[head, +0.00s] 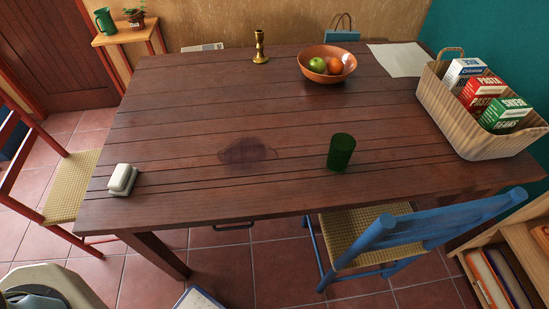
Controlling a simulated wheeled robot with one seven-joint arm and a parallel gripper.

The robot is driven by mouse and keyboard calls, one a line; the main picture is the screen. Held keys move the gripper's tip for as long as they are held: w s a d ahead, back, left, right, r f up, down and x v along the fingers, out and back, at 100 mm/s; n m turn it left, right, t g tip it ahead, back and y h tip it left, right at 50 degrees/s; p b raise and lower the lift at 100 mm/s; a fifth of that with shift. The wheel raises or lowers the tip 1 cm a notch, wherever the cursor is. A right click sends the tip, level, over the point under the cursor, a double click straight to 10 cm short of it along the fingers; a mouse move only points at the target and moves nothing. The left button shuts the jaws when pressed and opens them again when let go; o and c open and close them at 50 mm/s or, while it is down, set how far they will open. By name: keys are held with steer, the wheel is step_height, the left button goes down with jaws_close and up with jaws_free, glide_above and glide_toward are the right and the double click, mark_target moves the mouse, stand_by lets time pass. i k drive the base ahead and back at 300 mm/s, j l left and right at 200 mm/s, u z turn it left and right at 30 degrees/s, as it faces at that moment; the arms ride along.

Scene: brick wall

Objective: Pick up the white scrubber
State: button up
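The white scrubber (122,178) lies on the wooden table (200,120), near its front left corner. It looks like a small white block with a paler rounded top and a darker lower edge. Nothing touches it or covers it. My gripper does not show in the head view, so its distance from the scrubber cannot be told.
A green cup (341,152) stands near the front edge, right of a dark stain (247,151). A fruit bowl (327,75), a brass candlestick (260,47) and a basket of boxes (459,119) stand farther off. A blue chair (400,229) is at the front. Table around the scrubber is clear.

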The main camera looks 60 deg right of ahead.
mark_target(121, 182)
steer(key=z, duration=1.65)
steer(key=j+u, duration=0.2)
steer(key=j, duration=0.25)
steer(key=i+j+u, duration=0.2)
steer(key=j, duration=0.2)
steer(key=j+u, duration=0.2)
steer(key=j, duration=0.25)
steer(key=i+j+u, duration=0.2)
steer(key=j, duration=0.25)
steer(key=k, duration=0.1)
